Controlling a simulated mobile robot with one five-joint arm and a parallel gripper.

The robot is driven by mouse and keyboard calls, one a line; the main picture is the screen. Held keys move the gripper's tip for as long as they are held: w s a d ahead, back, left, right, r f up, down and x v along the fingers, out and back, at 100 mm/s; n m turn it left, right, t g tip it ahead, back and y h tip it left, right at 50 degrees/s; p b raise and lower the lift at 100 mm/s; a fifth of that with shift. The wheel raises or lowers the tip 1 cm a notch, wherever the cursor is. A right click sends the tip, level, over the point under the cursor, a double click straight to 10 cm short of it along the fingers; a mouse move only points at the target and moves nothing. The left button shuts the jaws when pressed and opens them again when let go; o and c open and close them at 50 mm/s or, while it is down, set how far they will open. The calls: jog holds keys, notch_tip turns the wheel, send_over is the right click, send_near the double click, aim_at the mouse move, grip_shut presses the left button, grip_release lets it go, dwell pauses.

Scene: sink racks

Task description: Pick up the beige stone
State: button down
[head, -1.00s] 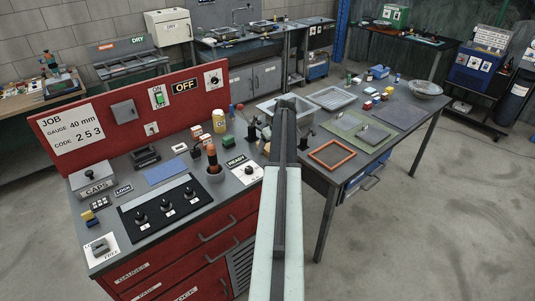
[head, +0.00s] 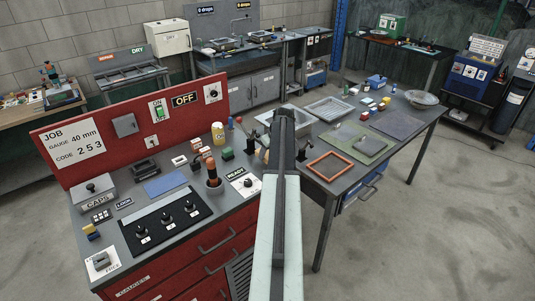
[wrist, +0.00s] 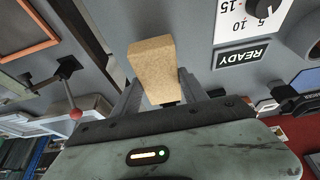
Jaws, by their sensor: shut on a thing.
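The beige stone (wrist: 152,66) is a speckled tan block in the wrist view. My gripper (wrist: 158,92) has one finger on each side of it and is shut on it. The near end of the stone sits between the fingers and its far end sticks out past them. In the head view my own arm reaches away over the gap between the benches and hides the gripper's fingers. I cannot clearly make out the stone there.
A red panel bench (head: 140,128) with a READY dial (head: 245,181) stands to the left. The grey table (head: 408,132) on the right holds an orange frame (head: 330,166), a green mat (head: 357,143) and trays. A red-knobbed lever (wrist: 72,95) is near the gripper.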

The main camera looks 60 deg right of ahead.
jog(key=s+a+r, duration=0.2)
jog(key=s+a, duration=0.7)
jog(key=a, duration=0.4)
jog(key=shift+s+p, duration=0.15)
jog(key=shift+p, duration=0.3)
